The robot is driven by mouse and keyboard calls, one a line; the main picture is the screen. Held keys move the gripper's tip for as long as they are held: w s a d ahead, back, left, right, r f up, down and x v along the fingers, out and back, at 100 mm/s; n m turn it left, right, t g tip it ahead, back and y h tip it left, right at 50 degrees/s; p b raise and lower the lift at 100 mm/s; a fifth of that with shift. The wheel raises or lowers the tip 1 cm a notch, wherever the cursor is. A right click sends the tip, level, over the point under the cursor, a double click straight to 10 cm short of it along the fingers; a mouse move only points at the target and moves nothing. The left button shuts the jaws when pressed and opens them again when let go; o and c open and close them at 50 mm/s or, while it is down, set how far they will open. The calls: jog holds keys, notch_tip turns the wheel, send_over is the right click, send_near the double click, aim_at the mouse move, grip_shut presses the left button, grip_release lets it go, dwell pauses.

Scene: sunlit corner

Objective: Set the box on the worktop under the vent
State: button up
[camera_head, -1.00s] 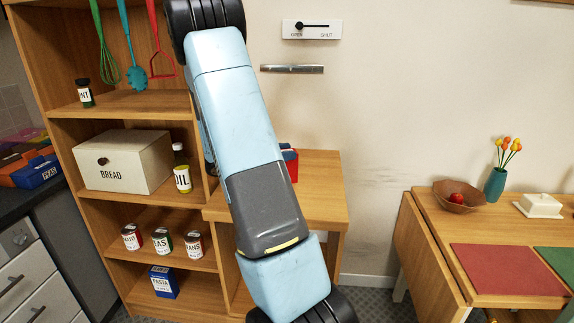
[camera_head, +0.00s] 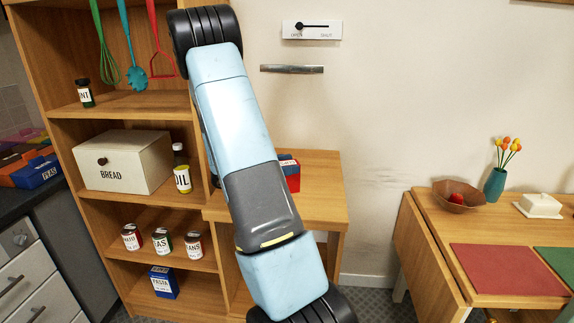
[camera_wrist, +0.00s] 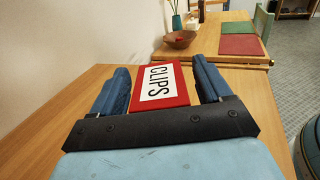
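In the head view the red box (camera_head: 291,176) shows at the right of my arm, over the wooden worktop (camera_head: 322,196) beside the shelf unit. My arm hides part of it, and I cannot tell whether its base touches the worktop. On the wall above are a white plate (camera_head: 312,30) with a slider at its left, OPEN end and a metal strip (camera_head: 292,69); I cannot tell which is the vent.
The shelf unit (camera_head: 60,118) at left holds a bread bin (camera_head: 125,160), an oil bottle (camera_head: 182,168), cans and a pasta box (camera_head: 163,282). A table (camera_head: 425,222) at right holds a bowl (camera_head: 458,199), a vase and mats. The worktop's right part is clear.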

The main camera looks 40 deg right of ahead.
jog(key=shift+o, duration=0.3)
jog(key=v, duration=1.2)
jog(key=s+a+r+m+t+y, duration=0.6)
jog(key=s+a+r+t+y, duration=0.1)
jog(key=s+a, duration=0.4)
jog(key=s+a+r+m+t+y, duration=0.6)
jog(key=s+a+r+y, duration=0.3)
jog(key=s+a, duration=0.3)
jog(key=shift+s+a+m+t, duration=0.3)
jog(key=shift+a+t, duration=0.1)
jog(key=shift+a, duration=0.25)
jog(key=shift+r, duration=0.15)
